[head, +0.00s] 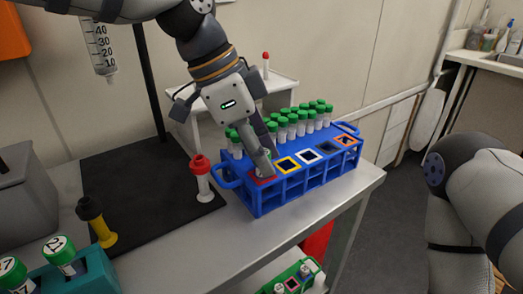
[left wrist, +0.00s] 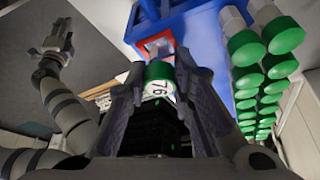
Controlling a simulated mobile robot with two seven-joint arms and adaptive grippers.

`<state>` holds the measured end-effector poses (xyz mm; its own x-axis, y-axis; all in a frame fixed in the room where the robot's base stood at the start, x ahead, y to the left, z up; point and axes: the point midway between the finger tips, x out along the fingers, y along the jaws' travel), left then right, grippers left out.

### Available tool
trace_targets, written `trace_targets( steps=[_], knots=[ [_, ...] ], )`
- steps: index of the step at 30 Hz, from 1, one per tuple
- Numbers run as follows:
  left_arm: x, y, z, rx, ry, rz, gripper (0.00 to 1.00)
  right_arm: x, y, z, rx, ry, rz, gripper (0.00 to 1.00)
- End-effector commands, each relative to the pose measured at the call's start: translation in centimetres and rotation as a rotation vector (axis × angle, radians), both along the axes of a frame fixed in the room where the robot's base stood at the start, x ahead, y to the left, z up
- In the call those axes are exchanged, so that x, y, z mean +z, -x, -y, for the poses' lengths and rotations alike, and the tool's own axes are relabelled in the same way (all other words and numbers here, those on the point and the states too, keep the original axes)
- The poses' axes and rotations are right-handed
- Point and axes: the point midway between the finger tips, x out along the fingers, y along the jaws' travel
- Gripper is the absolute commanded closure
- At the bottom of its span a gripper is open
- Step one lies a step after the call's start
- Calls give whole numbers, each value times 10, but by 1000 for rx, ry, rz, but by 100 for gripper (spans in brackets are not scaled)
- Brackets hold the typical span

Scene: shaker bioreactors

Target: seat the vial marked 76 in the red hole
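The vial marked 76 (left wrist: 158,82) has a green cap and a white label with the number facing the left wrist camera. My left gripper (head: 265,168) is over the red hole (head: 263,178) at the near left of the blue rack (head: 290,199). In the left wrist view its fingers (left wrist: 160,72) are on both sides of the cap, closed against it. The red frame of the hole (left wrist: 152,40) shows just beyond the cap.
Yellow, white, blue and orange holes continue right along the rack. Several green-capped vials (head: 300,121) stand behind. A red-topped white tube (head: 203,181) and a yellow-black one (head: 96,222) stand left. A teal rack (head: 87,279) holds numbered vials.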

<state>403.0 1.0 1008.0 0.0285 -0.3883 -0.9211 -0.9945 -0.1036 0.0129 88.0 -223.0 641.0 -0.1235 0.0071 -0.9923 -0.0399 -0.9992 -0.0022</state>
Motion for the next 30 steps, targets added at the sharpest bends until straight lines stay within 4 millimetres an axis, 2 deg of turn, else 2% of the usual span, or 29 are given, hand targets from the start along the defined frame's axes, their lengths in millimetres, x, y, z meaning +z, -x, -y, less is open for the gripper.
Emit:
trace_targets(
  steps=[1,3,10,13,24,30],
  knots=[
    [0,0,0,0,1,1,65,0,0,0,0,0,0,60],
    [0,0,0,0,1,1,55,0,0,0,0,0,0,60],
    [1,0,0,0,1,1,55,0,0,0,0,0,0,60],
    [7,-1,-2,2,2,2,55,0,0,0,0,0,0,60],
    [91,2,-38,2,2,5,55,0,0,0,0,0,0,60],
    [110,3,-46,0,2,1,55,0,0,0,0,0,0,60]
  ],
)
